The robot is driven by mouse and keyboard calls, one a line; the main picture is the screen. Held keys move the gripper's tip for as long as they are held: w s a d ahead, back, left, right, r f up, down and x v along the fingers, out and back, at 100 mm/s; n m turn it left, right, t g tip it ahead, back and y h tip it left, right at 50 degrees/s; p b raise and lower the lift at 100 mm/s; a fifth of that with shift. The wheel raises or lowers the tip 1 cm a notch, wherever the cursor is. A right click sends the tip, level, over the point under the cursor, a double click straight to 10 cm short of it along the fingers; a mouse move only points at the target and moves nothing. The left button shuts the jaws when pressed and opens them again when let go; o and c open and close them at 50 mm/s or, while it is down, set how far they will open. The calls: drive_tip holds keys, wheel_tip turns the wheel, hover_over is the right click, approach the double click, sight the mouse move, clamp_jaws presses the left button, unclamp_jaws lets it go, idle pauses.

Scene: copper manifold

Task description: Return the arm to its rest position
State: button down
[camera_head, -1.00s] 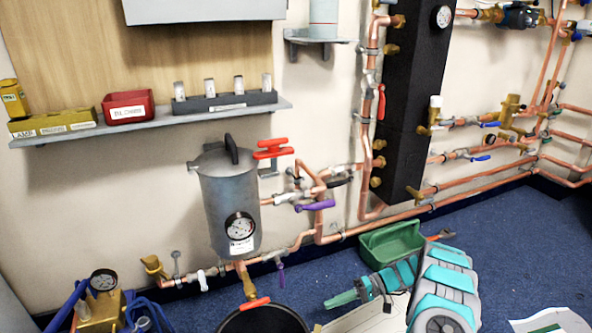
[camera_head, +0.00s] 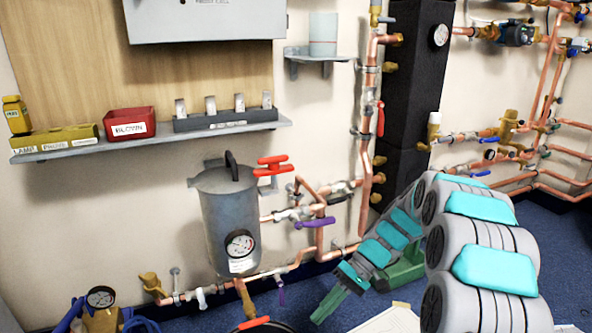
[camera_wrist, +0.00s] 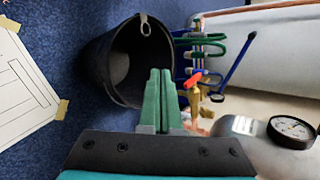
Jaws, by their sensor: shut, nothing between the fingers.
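My gripper (camera_head: 330,304) is in the lower middle of the head view, at the end of my grey and teal arm, which reaches in from the right. Its green fingers are together and hold nothing. It is over the floor, in front of the copper pipes. In the wrist view the closed fingers (camera_wrist: 160,98) point toward a black bucket (camera_wrist: 98,65) on the blue floor. I cannot tell the exact gap between the fingertips and the bucket.
A grey tank (camera_head: 228,215) with a gauge hangs on the wall left of my gripper. A green bin (camera_head: 405,270) is partly hidden behind my arm. A paper sheet (camera_head: 390,320) lies on the floor. A shelf (camera_head: 160,138) holds a red bin (camera_head: 130,122). Blue floor lies at far right.

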drive_tip(key=s+d+r+t+h, duration=0.15)
drive_tip(key=s+r, duration=0.25)
drive_tip(key=s, duration=0.4)
drive_tip(key=s+d+r+h, duration=0.1)
drive_tip(key=s+r+h, duration=0.2)
drive_tip(key=s, duration=0.4)
drive_tip(key=s+d+m+t+h, duration=0.2)
drive_tip(key=s+d+h, duration=0.3)
drive_tip(key=s, duration=0.9)
wheel_tip(320, 180, up, 13)
drive_tip(key=d+p, duration=0.1)
drive_tip(key=p, duration=1.1)
drive_tip(key=shift+d+f+y, duration=0.15)
drive_tip(key=shift+d+y, duration=0.1)
drive_tip(key=shift+y, duration=0.1)
